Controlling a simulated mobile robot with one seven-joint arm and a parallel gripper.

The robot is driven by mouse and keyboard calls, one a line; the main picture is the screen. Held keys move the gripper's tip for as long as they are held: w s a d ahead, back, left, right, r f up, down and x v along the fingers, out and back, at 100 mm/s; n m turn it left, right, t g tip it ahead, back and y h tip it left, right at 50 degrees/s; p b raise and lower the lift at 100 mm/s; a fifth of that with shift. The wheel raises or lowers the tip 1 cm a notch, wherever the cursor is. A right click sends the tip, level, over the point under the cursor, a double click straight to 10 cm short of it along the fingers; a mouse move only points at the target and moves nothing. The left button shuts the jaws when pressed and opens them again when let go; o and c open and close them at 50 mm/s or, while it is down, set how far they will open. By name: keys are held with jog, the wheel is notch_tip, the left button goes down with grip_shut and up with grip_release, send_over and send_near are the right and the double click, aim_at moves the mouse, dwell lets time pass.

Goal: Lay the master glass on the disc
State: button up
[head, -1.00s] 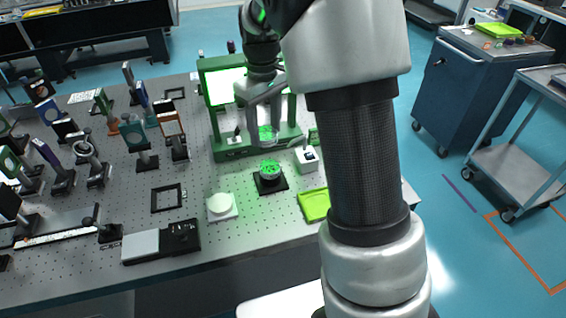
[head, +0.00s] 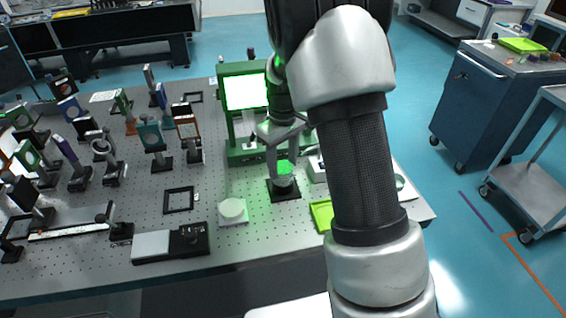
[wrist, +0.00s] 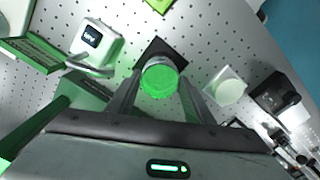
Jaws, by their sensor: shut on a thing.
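My gripper (head: 283,166) is shut on the master glass (wrist: 158,83), a round, green-lit glass between its two fingers in the wrist view. In the head view the fingers point down at the stand with the disc, a short round piece (head: 284,183) on a black square base (head: 285,194). The glass is over this disc, and its lower edge is at or just above the disc's top. I cannot tell whether they touch. In the wrist view the glass hides most of the disc; the black base (wrist: 172,48) shows behind it.
A green frame with a lit screen (head: 246,92) stands behind. A white box (wrist: 95,42) is beside the black base. A pale round piece on a white square (head: 233,210) lies to the left, a lime tray (head: 321,215) in front. Several optic mounts crowd the table's left.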

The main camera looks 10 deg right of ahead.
jog(key=shift+f, duration=0.15)
jog(key=o, duration=1.1)
jog(key=shift+o, duration=0.2)
